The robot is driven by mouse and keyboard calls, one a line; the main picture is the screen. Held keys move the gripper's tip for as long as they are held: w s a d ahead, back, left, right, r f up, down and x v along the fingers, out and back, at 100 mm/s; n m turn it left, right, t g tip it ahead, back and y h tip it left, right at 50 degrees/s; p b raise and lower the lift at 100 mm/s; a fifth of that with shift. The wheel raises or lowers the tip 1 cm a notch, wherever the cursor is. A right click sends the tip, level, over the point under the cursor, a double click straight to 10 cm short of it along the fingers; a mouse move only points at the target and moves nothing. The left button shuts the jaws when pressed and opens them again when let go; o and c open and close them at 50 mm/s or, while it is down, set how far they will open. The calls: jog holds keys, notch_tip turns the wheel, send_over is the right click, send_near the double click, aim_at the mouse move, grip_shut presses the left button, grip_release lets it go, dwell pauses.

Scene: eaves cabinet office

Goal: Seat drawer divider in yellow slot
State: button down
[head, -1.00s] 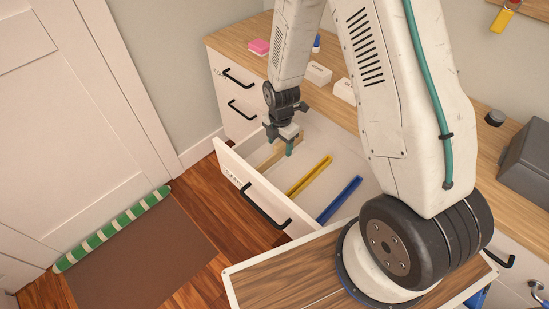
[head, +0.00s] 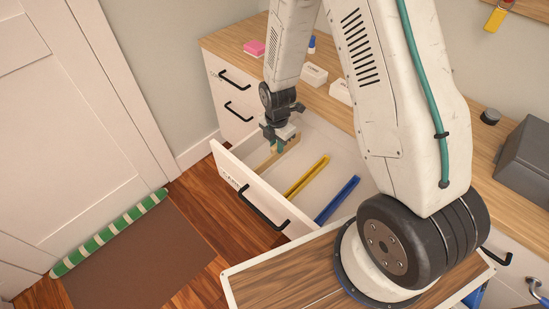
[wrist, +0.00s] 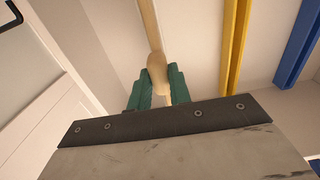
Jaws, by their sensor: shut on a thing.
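My gripper (head: 277,148) is inside the open drawer, at its left side in the head view. Its green fingers are shut on the tan wooden drawer divider (head: 291,144). In the wrist view the divider (wrist: 147,20) runs away from between the fingers (wrist: 157,90). The yellow slot (head: 306,177) is a long rail on the drawer floor, to the right of the divider and apart from it. It also shows in the wrist view (wrist: 235,45), roughly parallel to the divider. I cannot tell whether the divider touches the drawer floor.
A blue slot (head: 337,200) lies right of the yellow one. The drawer front (head: 238,180) with its black handle bounds the near side. Bare drawer floor separates divider and yellow slot.

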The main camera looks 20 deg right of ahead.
jog(key=shift+w+r, duration=0.1)
jog(key=shift+r, duration=0.15)
jog(key=shift+r, duration=2.25)
